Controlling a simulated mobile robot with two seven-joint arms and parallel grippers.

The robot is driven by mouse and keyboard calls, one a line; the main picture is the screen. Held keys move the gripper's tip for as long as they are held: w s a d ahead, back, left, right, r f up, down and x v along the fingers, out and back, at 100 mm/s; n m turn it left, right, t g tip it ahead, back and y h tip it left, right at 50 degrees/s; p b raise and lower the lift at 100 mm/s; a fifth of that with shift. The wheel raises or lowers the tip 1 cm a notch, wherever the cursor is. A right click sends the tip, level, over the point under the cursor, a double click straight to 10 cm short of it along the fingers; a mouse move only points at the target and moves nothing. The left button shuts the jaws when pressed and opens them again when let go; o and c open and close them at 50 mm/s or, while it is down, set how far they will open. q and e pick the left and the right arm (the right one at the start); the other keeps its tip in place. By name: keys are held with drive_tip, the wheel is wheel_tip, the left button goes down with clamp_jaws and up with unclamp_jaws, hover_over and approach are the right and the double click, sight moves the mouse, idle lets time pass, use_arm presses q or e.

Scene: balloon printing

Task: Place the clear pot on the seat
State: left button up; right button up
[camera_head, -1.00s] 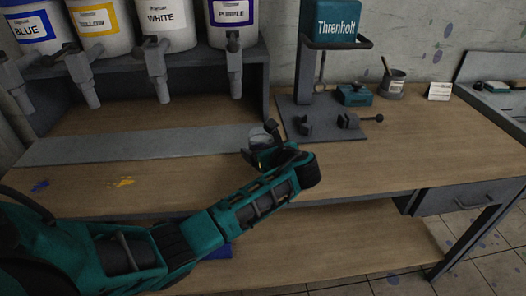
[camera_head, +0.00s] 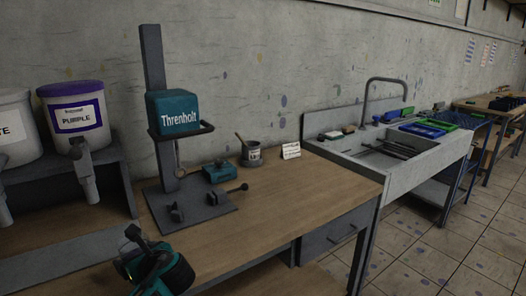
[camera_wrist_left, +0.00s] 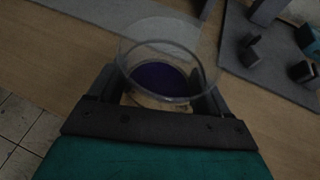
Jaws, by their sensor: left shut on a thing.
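The clear pot (camera_wrist_left: 160,50) is a round see-through cup with dark purple at its bottom, seen from above in the left wrist view. My left gripper (camera_wrist_left: 158,88) is shut on it, one finger at each side. In the head view my left gripper (camera_head: 133,243) is at the bottom left, in front of the press; the pot is hard to make out there. The teal Threnholt press (camera_head: 178,113) stands on a grey base plate (camera_head: 198,210) with small clamp blocks, which may be the seat. The plate also shows at upper right in the left wrist view (camera_wrist_left: 245,50). My right gripper is not in view.
A purple paint tub (camera_head: 77,120) with a tap stands on the grey rack at left. The wooden bench (camera_head: 300,195) is clear right of the plate. A sink (camera_head: 400,165) stands beyond.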

use_arm(q)
drive_tip(key=s+d+r+m+t+h, duration=0.2)
drive_tip(key=s+d+r+m+h, duration=0.1)
drive_tip(key=s+d+m+h, duration=0.2)
drive_tip(key=s+d+r+m+t+h, duration=0.3)
drive_tip(key=s+d+r+m+h, duration=0.1)
drive_tip(key=s+d, duration=0.4)
drive_tip(key=shift+s+r+m+t+h, duration=0.15)
drive_tip(key=shift+s+m+t+h, duration=0.15)
drive_tip(key=shift+s+m+h, duration=0.5)
